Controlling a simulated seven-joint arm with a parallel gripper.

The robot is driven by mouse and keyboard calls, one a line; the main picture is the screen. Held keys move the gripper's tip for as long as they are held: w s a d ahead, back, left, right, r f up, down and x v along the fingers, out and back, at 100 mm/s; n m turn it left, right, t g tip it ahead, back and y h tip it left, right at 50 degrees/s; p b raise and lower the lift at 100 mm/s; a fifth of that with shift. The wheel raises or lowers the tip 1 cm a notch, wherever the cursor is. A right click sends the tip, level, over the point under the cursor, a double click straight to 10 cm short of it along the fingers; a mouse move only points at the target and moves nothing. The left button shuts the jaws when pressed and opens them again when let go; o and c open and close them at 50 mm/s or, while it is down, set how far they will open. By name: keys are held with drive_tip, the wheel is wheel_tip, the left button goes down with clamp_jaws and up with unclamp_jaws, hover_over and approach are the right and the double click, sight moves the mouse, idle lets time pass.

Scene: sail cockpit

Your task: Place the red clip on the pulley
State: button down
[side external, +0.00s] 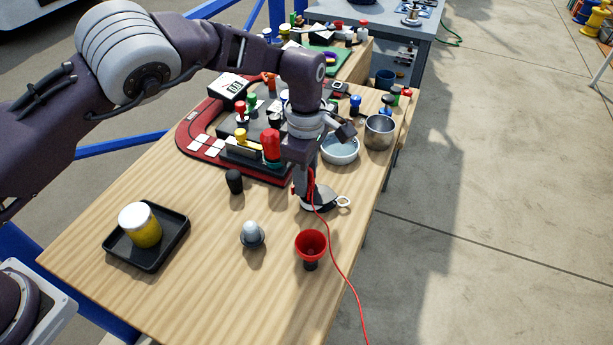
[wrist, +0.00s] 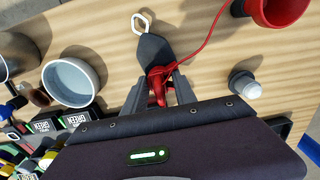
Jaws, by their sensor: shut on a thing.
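My gripper (side external: 304,188) is shut on the red clip (wrist: 157,84), which also shows as a small red patch in the side view (side external: 310,186). A thin red cable runs from the clip. The pulley (side external: 320,200) appears to be the dark grey piece with a pale ring at one end, lying on the wooden table. In the wrist view, the pulley (wrist: 153,48) lies just beyond the fingertips, its ring pointing away. The clip is right over or against its near end; I cannot tell whether they touch. The fingers partly hide that end.
A red funnel-like cup (side external: 311,244) and a grey-tipped bulb (side external: 252,234) stand in front. A black cylinder (side external: 235,182) is to the left. A pale bowl (side external: 340,149), metal cup (side external: 380,132) and red-edged panel (side external: 190,143) lie behind. A yellow jar (side external: 140,225) sits on a black tray (side external: 172,240).

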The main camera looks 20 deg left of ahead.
drive_tip(key=shift+f, duration=0.15)
drive_tip(key=c, duration=1)
unclamp_jaws()
